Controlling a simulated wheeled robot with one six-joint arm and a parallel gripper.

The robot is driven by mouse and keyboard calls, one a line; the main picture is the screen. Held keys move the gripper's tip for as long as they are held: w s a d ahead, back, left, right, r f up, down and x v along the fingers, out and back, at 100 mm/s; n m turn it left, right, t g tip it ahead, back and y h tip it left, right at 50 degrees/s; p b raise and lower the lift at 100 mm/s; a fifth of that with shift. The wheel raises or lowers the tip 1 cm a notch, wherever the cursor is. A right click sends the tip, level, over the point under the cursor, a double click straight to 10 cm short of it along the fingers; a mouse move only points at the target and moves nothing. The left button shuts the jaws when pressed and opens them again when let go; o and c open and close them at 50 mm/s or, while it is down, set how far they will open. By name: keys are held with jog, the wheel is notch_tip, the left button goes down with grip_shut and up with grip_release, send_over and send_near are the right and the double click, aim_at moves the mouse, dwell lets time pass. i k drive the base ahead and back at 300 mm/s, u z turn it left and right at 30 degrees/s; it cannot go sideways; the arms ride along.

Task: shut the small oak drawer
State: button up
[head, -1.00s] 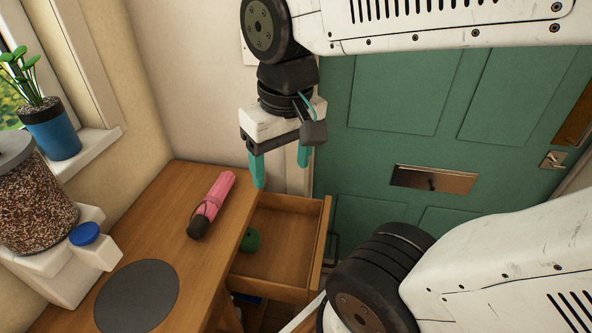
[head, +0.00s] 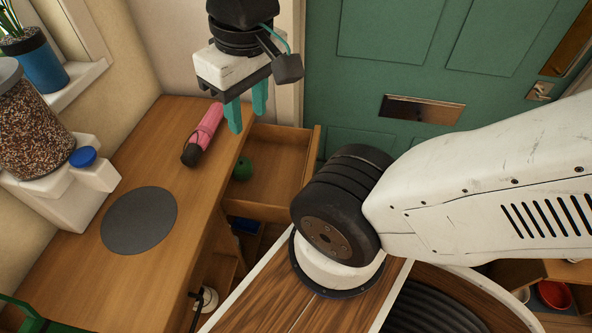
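The small oak drawer (head: 272,175) stands pulled out from the right side of the wooden counter. A dark green round thing (head: 243,168) lies inside it, near the counter. My gripper (head: 246,122) points downward, with its two teal fingers apart and nothing between them. In the picture the fingers are just above the drawer's far left part and the counter edge; I cannot tell their height. The drawer's front is at its right side, and my arm partly covers its near right corner.
On the counter (head: 150,160) lie a pink folded umbrella (head: 205,132) and a dark round mat (head: 140,220). A dispenser with a speckled jar (head: 30,130) stands at left. A green door (head: 400,70) is behind. A red bowl (head: 555,294) shows at lower right.

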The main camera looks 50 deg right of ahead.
aim_at(284, 160)
jog(key=u, duration=0.15)
jog(key=k, duration=0.9)
jog(key=z, duration=0.95)
jog(key=i, duration=0.4)
jog(key=z, duration=0.35)
jog(key=k, duration=0.55)
jog(key=u, duration=0.75)
jog(key=i, duration=0.5)
jog(key=u, duration=0.05)
